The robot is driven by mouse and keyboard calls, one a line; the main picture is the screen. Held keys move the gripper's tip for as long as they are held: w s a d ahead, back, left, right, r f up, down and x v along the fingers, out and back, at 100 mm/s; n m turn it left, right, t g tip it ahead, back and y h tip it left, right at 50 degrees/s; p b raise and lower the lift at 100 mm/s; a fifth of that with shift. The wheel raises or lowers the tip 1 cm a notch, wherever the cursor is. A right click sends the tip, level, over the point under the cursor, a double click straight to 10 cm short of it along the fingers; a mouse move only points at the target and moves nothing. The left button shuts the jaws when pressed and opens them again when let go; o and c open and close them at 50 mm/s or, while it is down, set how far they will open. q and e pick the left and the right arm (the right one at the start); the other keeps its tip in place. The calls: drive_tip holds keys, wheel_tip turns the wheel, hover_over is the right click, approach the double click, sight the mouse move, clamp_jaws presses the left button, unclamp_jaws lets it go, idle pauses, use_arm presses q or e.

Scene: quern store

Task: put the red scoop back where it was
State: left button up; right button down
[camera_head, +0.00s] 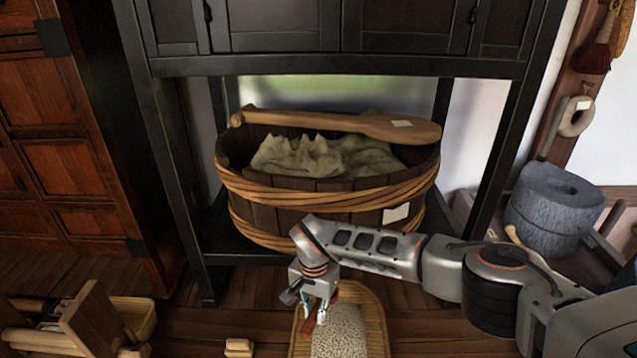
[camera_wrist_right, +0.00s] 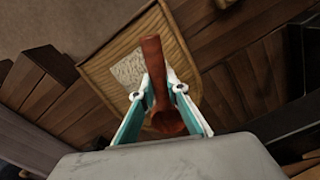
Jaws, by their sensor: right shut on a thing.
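The red scoop (camera_wrist_right: 152,62) is held between the fingers of my right gripper (camera_wrist_right: 158,84) in the right wrist view. Its long handle points away from the wrist and its rounded end (camera_wrist_right: 167,121) lies close to the palm. In the head view my right gripper (camera_head: 322,306) points down over the left side of a woven tray (camera_head: 372,300), and only a bit of red shows by the fingers. My left gripper is not in view.
A grey stone quern (camera_head: 553,208) stands at right. A small wooden block (camera_head: 239,347) lies left of the tray; wooden gear fills the lower left.

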drive_tip(key=s+d+r+n, duration=0.2)
drive_tip(key=s+d+r, duration=0.2)
drive_tip(key=d+r, duration=0.55)
drive_tip(key=s+d+r+n, duration=0.2)
drive_tip(key=s+d+r, duration=0.2)
drive_tip(key=d+r, duration=0.55)
drive_tip(key=s+d+r+n, duration=0.1)
drive_tip(key=s+d+r, duration=0.45)
drive_tip(key=s, duration=0.35)
use_arm(q)
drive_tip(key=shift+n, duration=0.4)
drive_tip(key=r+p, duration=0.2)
drive_tip(key=p, duration=0.4)
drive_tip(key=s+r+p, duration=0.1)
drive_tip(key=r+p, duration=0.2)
drive_tip(key=p, duration=0.3)
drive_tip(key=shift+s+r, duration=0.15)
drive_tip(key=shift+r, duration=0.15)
use_arm(e)
wheel_tip(320, 180, up, 9)
drive_tip(key=s, duration=0.2)
drive_tip(key=shift+s+f, duration=0.2)
drive_tip(key=shift+s, duration=0.05)
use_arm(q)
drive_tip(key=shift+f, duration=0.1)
use_arm(e)
drive_tip(key=shift+f, duration=0.15)
